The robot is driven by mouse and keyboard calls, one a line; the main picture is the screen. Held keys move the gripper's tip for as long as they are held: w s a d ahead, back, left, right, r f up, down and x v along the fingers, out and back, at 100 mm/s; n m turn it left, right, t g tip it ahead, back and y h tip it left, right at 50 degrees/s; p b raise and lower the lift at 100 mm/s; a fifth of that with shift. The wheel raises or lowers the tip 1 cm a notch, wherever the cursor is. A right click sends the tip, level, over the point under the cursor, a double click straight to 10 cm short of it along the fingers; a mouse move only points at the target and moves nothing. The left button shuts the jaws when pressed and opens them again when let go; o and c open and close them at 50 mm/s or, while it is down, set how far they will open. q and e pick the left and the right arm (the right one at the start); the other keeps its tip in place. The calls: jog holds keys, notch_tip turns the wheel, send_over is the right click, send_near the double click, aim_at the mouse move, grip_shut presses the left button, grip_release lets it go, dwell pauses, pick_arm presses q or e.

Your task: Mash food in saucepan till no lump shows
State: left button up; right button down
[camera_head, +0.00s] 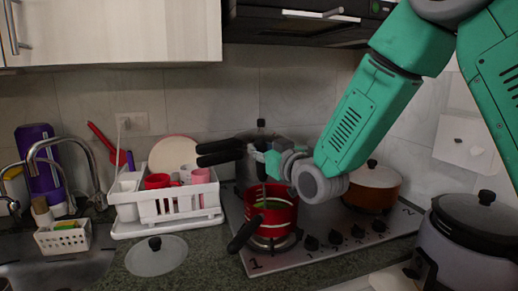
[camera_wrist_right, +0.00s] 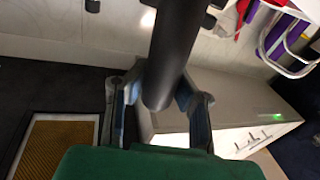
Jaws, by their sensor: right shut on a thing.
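A red saucepan (camera_head: 283,217) stands on a front burner of the hob, its black handle (camera_head: 242,235) pointing toward the lower left. Green food (camera_head: 268,204) shows inside it; whether it holds lumps is too small to tell. My right gripper (camera_head: 264,160) is above the saucepan. It is shut on a dark handle (camera_wrist_right: 174,55), seen between its fingers in the wrist view. A thin shaft runs down from the gripper into the pan; its lower end is hidden. My left gripper is not in view.
An orange pot (camera_head: 372,191) with a lid stands on the hob at the right. A loose lid (camera_head: 156,258) lies on the counter left of the hob. A white dish rack (camera_head: 170,204) with cups stands behind it. A dark cooker (camera_head: 478,235) is at the right.

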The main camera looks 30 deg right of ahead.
jog(key=shift+f, duration=0.4)
jog(key=shift+r, duration=0.25)
jog(key=shift+r+p, duration=1.6)
jog(key=shift+r, duration=0.4)
jog(key=shift+r, duration=0.15)
jog(key=shift+s+a+r+p, duration=0.1)
jog(key=shift+a+r+p, duration=0.05)
jog(key=shift+r+p, duration=1)
jog(key=shift+w+a+r+p, duration=0.1)
jog(key=shift+a+r+p, duration=0.1)
jog(key=shift+r+p, duration=0.9)
jog(key=shift+s+a+r+p, duration=0.15)
jog(key=shift+r+p, duration=0.5)
jog(key=shift+r, duration=0.95)
